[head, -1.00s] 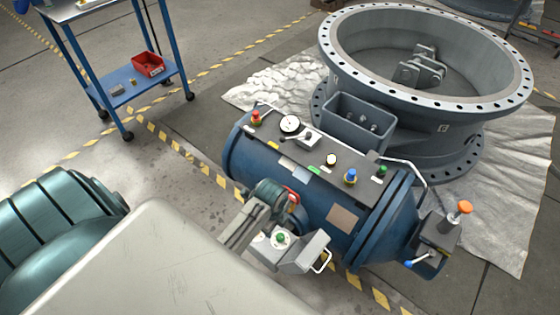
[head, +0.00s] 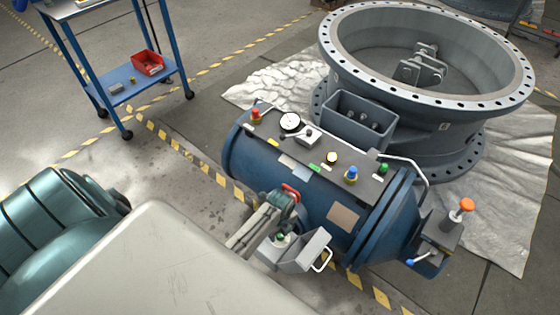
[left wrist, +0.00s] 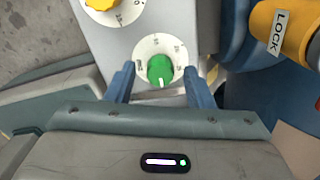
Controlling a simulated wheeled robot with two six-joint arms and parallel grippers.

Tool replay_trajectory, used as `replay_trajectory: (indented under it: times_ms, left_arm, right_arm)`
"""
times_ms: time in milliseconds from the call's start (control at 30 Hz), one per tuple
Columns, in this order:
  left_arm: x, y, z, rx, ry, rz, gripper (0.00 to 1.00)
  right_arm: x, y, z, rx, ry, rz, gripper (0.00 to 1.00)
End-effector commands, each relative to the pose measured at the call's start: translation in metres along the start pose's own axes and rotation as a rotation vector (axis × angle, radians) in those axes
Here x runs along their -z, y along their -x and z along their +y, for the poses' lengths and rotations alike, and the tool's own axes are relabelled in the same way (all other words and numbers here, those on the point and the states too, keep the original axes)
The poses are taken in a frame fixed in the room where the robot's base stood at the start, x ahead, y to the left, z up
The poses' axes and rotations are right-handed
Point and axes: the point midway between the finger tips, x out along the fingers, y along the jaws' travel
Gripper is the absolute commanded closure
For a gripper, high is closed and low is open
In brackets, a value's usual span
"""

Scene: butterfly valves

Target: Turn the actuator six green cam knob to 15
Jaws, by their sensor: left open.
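The green cam knob (left wrist: 160,69) sits on a white round dial (left wrist: 143,46) with small marks too fine to read surely. Its white pointer line faces the bottom of the left wrist view. In the head view the green knob (head: 281,237) is on a grey box (head: 297,256) at the near side of the blue actuator (head: 262,165), partly covered by my gripper. My left gripper (left wrist: 160,70) is open. Its two blue fingers stand either side of the knob, with a visible gap on both sides. In the head view my left gripper (head: 284,213) is just above the box. My right gripper is not in view.
A yellow knob (left wrist: 102,5) is beside the green one. A yellow part marked LOCK (left wrist: 280,30) is close right. The actuator top carries red (head: 255,114), blue (head: 351,173) and green (head: 383,168) buttons. A large grey valve body (head: 430,130) stands behind.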

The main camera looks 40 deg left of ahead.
Motion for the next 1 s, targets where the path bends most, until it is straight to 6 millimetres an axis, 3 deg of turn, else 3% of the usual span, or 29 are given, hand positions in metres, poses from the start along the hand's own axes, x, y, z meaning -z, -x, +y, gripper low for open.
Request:
replay_trajectory:
  times_ms: [367,600,633,900,1000]
  left_arm:
    - [0.000,-0.008,0.000,0.001,0.000,0.000,0.52]
    - [0.000,-0.008,0.000,0.000,0.000,0.000,0.95]
    - [0.000,-0.008,0.000,0.000,0.000,0.000,0.97]
    - [0.000,-0.006,0.000,0.000,0.023,0.000,0.96]
    - [0.000,-0.005,0.000,-0.001,0.053,0.001,0.96]
  right_arm:
    - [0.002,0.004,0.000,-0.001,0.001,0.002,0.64]
    - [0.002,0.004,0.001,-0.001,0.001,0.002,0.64]
    - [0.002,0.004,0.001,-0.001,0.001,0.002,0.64]
    - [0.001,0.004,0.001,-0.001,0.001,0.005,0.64]
    - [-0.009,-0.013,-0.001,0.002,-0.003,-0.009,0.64]
